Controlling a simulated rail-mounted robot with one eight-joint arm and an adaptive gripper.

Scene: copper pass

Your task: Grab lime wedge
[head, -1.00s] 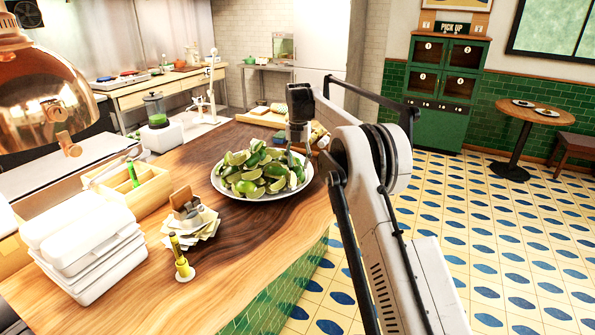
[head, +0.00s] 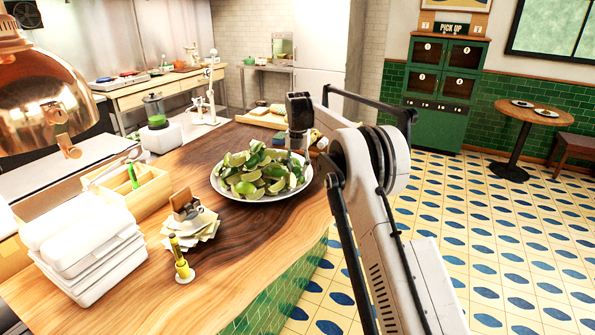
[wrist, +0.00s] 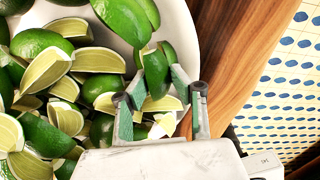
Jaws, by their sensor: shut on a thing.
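A white plate (head: 228,188) on the wooden counter holds a heap of lime wedges (head: 262,172) and whole-looking limes. In the wrist view the heap (wrist: 60,88) fills the left side, with the plate's rim (wrist: 182,40) beside it. My gripper (wrist: 161,82) is at the right edge of the heap, its green-padded fingers shut on a lime wedge (wrist: 155,72). Other pieces lie close by, and I cannot tell whether the held wedge is clear of them. In the head view the fingertips are hard to make out behind the plate's right side.
White stacked containers (head: 85,235), a wooden caddy (head: 140,190), a napkin holder (head: 185,208) and a yellow bottle (head: 180,262) stand left of the plate. A copper heat lamp (head: 40,115) hangs at left. A board with food (head: 262,118) lies behind the plate.

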